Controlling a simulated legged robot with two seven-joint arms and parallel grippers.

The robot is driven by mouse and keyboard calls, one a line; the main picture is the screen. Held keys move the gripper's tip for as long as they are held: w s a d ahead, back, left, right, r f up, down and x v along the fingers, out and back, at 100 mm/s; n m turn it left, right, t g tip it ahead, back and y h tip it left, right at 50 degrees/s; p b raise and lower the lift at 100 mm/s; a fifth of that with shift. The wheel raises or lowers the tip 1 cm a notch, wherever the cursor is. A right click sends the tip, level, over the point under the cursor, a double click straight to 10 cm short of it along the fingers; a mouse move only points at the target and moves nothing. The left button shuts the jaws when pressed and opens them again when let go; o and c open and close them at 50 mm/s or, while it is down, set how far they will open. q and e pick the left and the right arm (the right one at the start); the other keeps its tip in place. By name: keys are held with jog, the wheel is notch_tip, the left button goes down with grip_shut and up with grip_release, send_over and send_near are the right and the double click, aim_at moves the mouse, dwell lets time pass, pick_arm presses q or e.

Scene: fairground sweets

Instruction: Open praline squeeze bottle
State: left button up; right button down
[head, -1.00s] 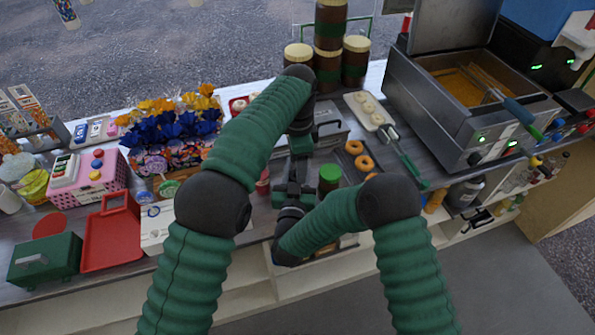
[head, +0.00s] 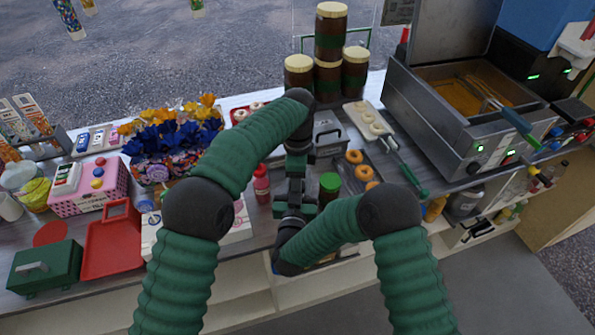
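My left arm reaches over from the left, and its gripper (head: 295,188) points down over the front middle of the counter. My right gripper (head: 296,211) comes in from below and meets it, so the two are close together or touching. The fingers are dark and overlap, and I cannot see whether they are open or shut. I cannot make out a praline squeeze bottle for certain; one may be hidden between the grippers. A dark bottle with a green cap (head: 330,184) stands just right of them. A pink-red bottle (head: 261,184) stands just left.
Large brown jars with cream lids (head: 329,75) stand at the back. Doughnuts (head: 355,158) and a white tray (head: 368,120) lie to the right, beside the fryer (head: 440,120). A red tray (head: 110,245), a green box (head: 45,268) and a pink box (head: 90,188) are at left.

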pick_arm(q)
jog(key=shift+f, duration=0.2)
pick_arm(e)
jog(key=shift+s+f, duration=0.15)
jog(key=shift+f, duration=0.5)
pick_arm(q)
grip_shut()
jog(key=shift+o, duration=0.3)
grip_release()
jog(key=shift+r, duration=2.3)
pick_arm(e)
jog(key=c, duration=1.2)
grip_release()
pick_arm(q)
jog(key=shift+w+f, duration=0.25)
jog(key=shift+w, duration=0.1)
pick_arm(e)
jog(key=o, duration=0.4)
jog(key=shift+w+f, duration=0.1)
jog(key=shift+w, duration=0.25)
pick_arm(q)
jog(key=shift+r, duration=0.1)
pick_arm(e)
jog(key=shift+r, duration=0.2)
